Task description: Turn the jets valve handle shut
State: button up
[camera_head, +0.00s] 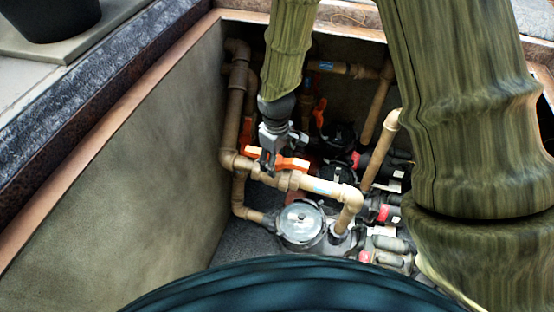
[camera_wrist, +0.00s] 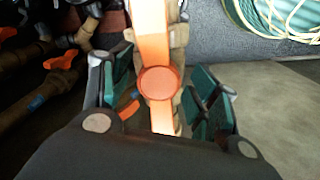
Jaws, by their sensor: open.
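An orange valve handle (camera_head: 290,163) sits on the tan pipe (camera_head: 335,188) in the pit and lies roughly along that pipe. In the wrist view the handle (camera_wrist: 153,40) runs up the picture, with its round hub (camera_wrist: 159,83) between my fingers. My gripper (camera_head: 268,161) is over the handle from above, covering part of it. In the wrist view my gripper (camera_wrist: 162,88) is open, with one green-padded finger on each side of the handle. Gaps show on both sides, so it is not clamped. A blue label on the pipe is too small to read.
Another orange handle (camera_head: 320,112) stands farther back; one also shows at left in the wrist view (camera_wrist: 66,60). A round-lidded pump (camera_head: 301,221) and pipe fittings crowd the pit floor. The pit wall (camera_head: 130,180) rises at left.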

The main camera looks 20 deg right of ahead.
jog(key=shift+f, duration=0.1)
jog(key=shift+c, duration=0.4)
grip_shut()
